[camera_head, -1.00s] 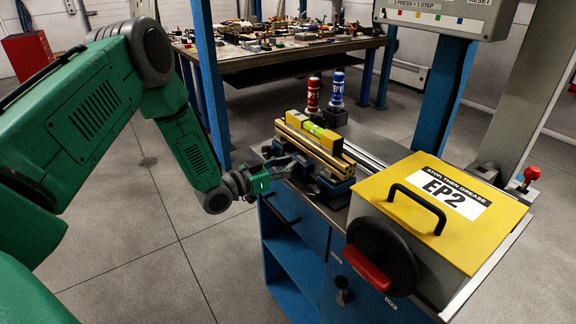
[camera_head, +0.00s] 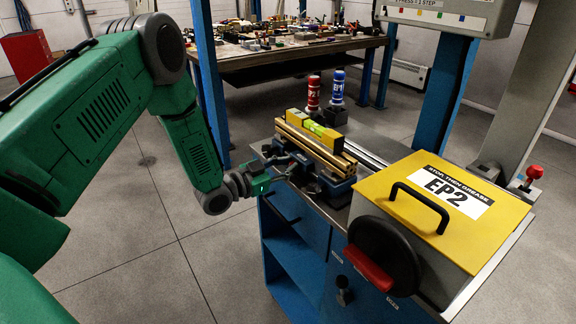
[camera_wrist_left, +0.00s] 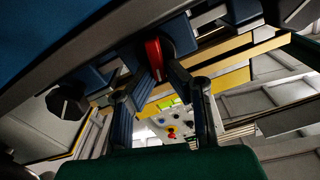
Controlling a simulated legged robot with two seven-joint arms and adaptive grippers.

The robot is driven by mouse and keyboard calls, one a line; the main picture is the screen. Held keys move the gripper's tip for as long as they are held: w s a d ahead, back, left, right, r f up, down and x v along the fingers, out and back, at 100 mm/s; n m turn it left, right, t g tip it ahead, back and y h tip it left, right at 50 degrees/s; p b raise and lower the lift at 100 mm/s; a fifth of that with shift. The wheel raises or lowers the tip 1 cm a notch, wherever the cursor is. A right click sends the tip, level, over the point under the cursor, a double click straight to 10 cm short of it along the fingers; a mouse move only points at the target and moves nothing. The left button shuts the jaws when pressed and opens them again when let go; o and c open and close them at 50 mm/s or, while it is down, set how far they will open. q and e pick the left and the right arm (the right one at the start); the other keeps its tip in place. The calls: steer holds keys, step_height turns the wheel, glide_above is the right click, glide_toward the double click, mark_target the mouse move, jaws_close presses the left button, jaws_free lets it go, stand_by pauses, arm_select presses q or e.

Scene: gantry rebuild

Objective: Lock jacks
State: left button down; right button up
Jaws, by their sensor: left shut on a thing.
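My left gripper (camera_head: 280,168) is at the left side of the blue jacks (camera_head: 335,187) that stand under a brass-coloured rail (camera_head: 318,150). In the left wrist view its two fingers (camera_wrist_left: 160,76) close on a red lever (camera_wrist_left: 155,58) on the underside of the blue parts. The lever is hidden behind the gripper in the head view. A yellow spirit level (camera_head: 314,134) lies on top of the rail. My right gripper is in neither view.
A yellow-topped box marked EP2 (camera_head: 440,205) with a black handle and a red-gripped handwheel (camera_head: 382,257) stands to the right. Red (camera_head: 313,93) and blue (camera_head: 338,87) cylinders stand behind the rail. A cluttered table (camera_head: 290,50) is farther back. Floor at left is clear.

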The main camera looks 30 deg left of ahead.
arm_select(q)
steer(key=shift+s+d+f+m, duration=0.2)
steer(key=shift+f+m, duration=0.15)
steer(key=shift+m, duration=0.65)
steer(key=m, duration=0.1)
steer(key=m+b, duration=0.1)
steer(key=m, duration=0.1)
steer(key=m+b, duration=0.1)
steer(key=shift+s+d+f+m, duration=0.1)
steer(key=shift+d+f+m, duration=0.1)
steer(key=shift+f+m, duration=0.1)
steer(key=m, duration=0.1)
steer(key=m+b, duration=0.1)
steer(key=m, duration=0.1)
steer(key=shift+d+f, duration=0.15)
steer(key=shift+f, duration=0.05)
steer(key=shift+s+f+m+b, duration=0.15)
steer(key=shift+m+b, duration=0.7)
steer(key=shift+m, duration=0.95)
steer(key=shift+d+m, duration=0.1)
steer(key=shift+m, duration=0.2)
steer(key=c, duration=1.6)
jaws_free()
